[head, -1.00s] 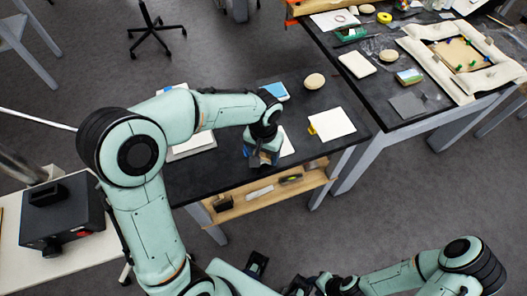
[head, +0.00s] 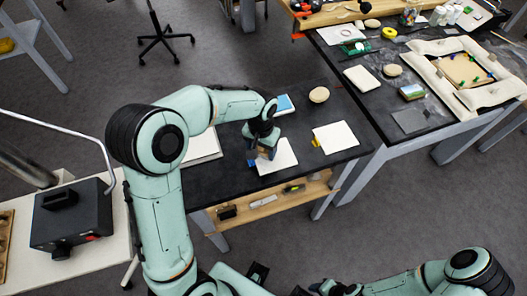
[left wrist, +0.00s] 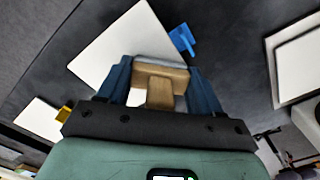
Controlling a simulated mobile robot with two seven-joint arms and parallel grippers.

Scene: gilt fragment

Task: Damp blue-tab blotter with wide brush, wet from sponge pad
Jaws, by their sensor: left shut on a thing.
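My left gripper (left wrist: 160,88) is shut on the wide brush, whose wooden handle (left wrist: 160,92) shows between the fingers in the left wrist view. In the head view the left gripper (head: 264,150) is over the left part of a white blotter (head: 281,160). This blotter also shows in the left wrist view (left wrist: 118,45), with a blue tab (left wrist: 183,40) at its edge. The brush's far end overlaps the blotter; I cannot tell whether it touches. A blue-and-white item (head: 285,103), perhaps the sponge pad, lies behind the gripper. My right gripper is low in the head view, its fingers unclear.
A second blotter (head: 335,137) with a yellow tab (head: 315,142) lies to the right. A beige oval stone (head: 319,95) is behind it. A white flat item (head: 203,147) lies left. A wooden shelf (head: 262,206) below the front edge holds small items. A second table (head: 440,120) is crowded.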

